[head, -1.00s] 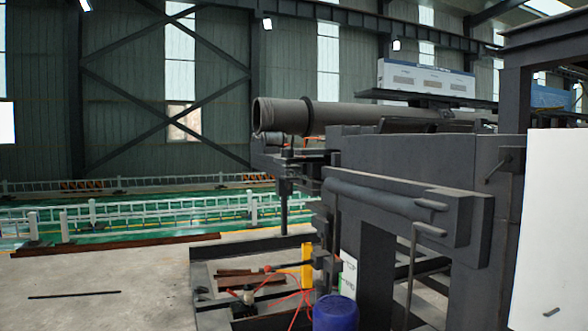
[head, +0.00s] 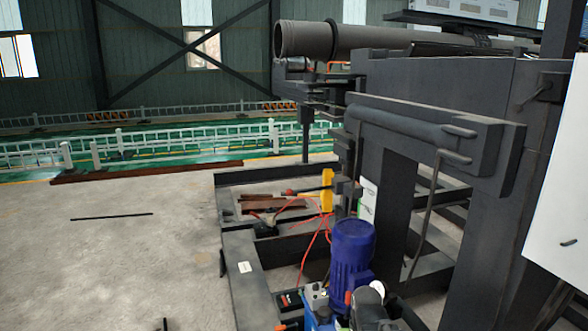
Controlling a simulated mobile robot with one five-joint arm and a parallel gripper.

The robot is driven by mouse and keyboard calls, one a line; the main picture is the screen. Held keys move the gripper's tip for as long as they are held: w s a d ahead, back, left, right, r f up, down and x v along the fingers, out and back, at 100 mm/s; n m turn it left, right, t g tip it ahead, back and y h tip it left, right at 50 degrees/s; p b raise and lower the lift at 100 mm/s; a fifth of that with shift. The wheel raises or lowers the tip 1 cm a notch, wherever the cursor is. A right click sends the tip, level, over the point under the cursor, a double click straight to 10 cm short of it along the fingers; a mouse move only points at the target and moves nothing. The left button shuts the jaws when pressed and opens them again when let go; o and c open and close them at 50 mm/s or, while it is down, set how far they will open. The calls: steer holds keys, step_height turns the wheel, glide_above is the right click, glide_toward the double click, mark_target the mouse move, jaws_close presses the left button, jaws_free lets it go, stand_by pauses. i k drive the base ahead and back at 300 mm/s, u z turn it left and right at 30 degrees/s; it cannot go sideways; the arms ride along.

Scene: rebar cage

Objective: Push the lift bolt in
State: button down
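I cannot pick out the lift bolt with certainty. A grey machine frame (head: 455,85) fills the right side of the head view. A thick horizontal bar (head: 395,122) runs along its front, with a bent rod (head: 432,200) hanging at its right end. A small dark fitting with a thin rod (head: 543,88) sticks out of the upright at the far right; it could be a bolt, but I cannot tell. My gripper is not in view.
A blue motor (head: 351,250) stands low on the machine's base frame (head: 240,275), with red cables beside it. A white panel (head: 560,170) stands at the right edge. A large pipe (head: 350,42) lies on top. Open concrete floor (head: 120,255) is at the left.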

mark_target(289, 192)
steer(key=z, duration=0.1)
steer(key=k, duration=1.05)
steer(key=u, duration=1.45)
steer(key=i, duration=2.45)
steer(key=z, duration=0.2)
steer(key=i, duration=1.6)
steer(key=z, duration=0.05)
